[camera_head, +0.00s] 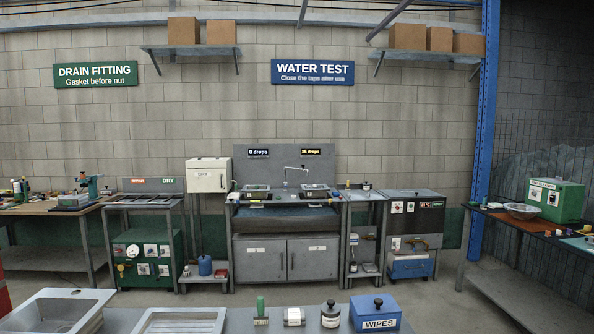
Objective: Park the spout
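The tap with its thin metal spout (295,168) stands at the back of the sink station in the middle of the room. The spout is raised above the counter, between two basins: the left basin (256,187) and the right basin (314,186). It is too small to tell exactly which basin its outlet is over. Small signs on the backboard (284,158) read "0 drops" on the left and "15 drops" on the right. My gripper is not in view.
A near counter (270,321) crosses the bottom, bearing metal trays, a green-handled brush (261,311) and a blue wipes box (376,312). Open floor (200,301) lies between it and the sink station. Workbenches stand left and right; a blue post (485,130) rises at right.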

